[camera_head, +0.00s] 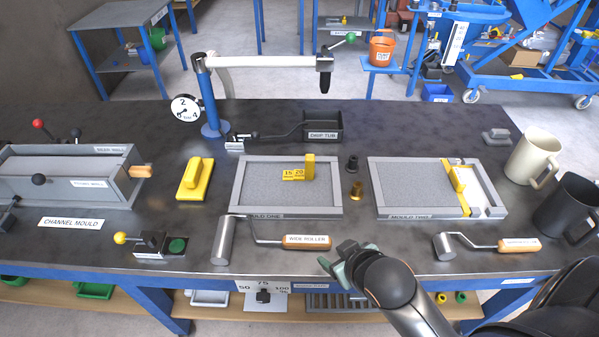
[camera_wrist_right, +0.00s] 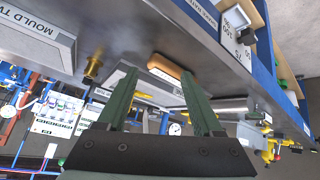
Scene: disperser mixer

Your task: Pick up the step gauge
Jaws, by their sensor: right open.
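The yellow step gauge (camera_head: 298,173) stands in the left tray, mould one (camera_head: 238,190), near its middle right. Its low steps carry the marks 15 and 20, and its tallest step is at the right. My right gripper (camera_head: 345,262) is at the table's front edge, nearer the camera than the gauge and well apart from it. In the right wrist view its two green fingers (camera_wrist_right: 163,85) are spread with nothing held between them. I cannot make out the gauge in that view. My left gripper is not in view.
The wide roller (camera_head: 305,241) lies between my right gripper and mould one; its handle (camera_wrist_right: 170,72) shows beyond the fingers. Mould two (camera_head: 400,212) holds another yellow piece (camera_head: 458,180). A yellow float (camera_head: 195,180) lies left.

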